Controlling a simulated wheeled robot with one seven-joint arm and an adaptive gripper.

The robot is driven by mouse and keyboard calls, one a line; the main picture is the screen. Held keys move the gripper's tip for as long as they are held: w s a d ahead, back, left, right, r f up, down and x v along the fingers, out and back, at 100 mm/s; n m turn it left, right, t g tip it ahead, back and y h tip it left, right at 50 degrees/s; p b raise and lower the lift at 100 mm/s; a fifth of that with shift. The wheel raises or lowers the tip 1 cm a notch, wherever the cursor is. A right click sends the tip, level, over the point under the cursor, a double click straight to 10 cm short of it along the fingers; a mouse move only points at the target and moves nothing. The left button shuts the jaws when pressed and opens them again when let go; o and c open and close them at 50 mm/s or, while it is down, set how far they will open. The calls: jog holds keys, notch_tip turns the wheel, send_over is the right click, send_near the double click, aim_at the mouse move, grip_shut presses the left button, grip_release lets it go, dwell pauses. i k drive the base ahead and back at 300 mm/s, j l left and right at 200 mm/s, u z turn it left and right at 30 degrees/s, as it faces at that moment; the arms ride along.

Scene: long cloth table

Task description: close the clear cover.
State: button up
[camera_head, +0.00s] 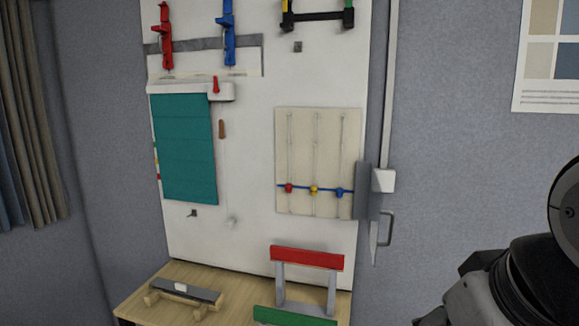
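I cannot make out a clear cover for certain. At the right edge of the white board, a grey panel (365,190) stands out, seen nearly edge-on. Next to it are a small white box (383,180), a grey bar handle (387,229) and a thin pale pointed sheet (374,243). Whether that sheet is part of the clear cover, I cannot tell. Black and grey parts of my arm fill the lower right corner, apart from these things in the picture. My gripper's fingers are not in view.
The white board (252,150) carries a teal blind (186,150), a beige panel (296,155) with coloured beads on cords, and red and blue clamps. A wooden table (235,295) below holds a red-topped frame (307,258), a green bar (290,317) and a grey-topped block (184,290).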

aim_at(367, 198)
jog(key=i+l+u, duration=0.2)
jog(key=l, duration=0.45)
jog(key=l+u, duration=0.2)
jog(key=l, duration=0.45)
